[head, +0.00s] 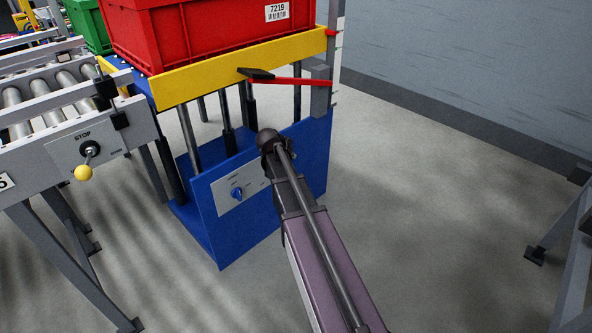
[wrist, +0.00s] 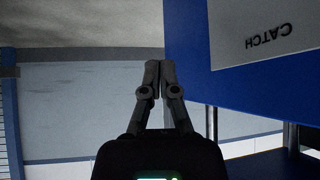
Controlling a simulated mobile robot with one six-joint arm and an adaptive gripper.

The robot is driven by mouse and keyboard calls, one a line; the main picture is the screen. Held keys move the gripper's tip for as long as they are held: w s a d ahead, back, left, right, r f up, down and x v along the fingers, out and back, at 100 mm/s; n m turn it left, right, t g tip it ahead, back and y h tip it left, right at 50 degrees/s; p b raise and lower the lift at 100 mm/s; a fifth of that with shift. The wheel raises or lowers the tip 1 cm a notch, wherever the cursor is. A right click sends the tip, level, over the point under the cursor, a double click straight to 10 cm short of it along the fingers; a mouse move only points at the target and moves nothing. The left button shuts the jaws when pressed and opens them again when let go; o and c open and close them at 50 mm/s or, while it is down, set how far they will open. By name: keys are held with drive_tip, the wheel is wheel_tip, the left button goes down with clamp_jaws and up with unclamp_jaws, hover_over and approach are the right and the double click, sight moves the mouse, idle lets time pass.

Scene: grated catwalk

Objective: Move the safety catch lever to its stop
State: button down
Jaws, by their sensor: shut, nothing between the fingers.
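A red lever (head: 300,81) with a black grip (head: 257,74) lies nearly level across the front of the lift, just below its yellow rail. Its right end meets a grey upright (head: 321,90). I cannot read a label beside it. In the wrist view a grey plate marked CATCH (wrist: 268,38), upside down, is on a blue panel at the upper right; no lever shows there. My gripper (wrist: 159,66) is shut and empty, to the left of that plate. In the head view my arm hides the gripper, so its distance from the red lever is unclear.
A red crate (head: 205,35) stands on the lift above the yellow rail (head: 225,70). The blue lift base (head: 235,235) carries a plate with a blue knob (head: 238,193). At left, a roller conveyor has a STOP plate and yellow-knobbed lever (head: 84,172).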

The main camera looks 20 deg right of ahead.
drive_tip(key=b+x, duration=0.8)
drive_tip(key=x, duration=0.2)
drive_tip(key=shift+s+a+f, duration=0.2)
drive_tip(key=shift+s+a, duration=0.35)
drive_tip(key=shift+a, duration=0.3)
drive_tip(key=shift+s+a+f, duration=0.2)
drive_tip(key=shift+s+a, duration=0.35)
drive_tip(key=shift+a, duration=0.3)
drive_tip(key=shift+s+d, duration=0.15)
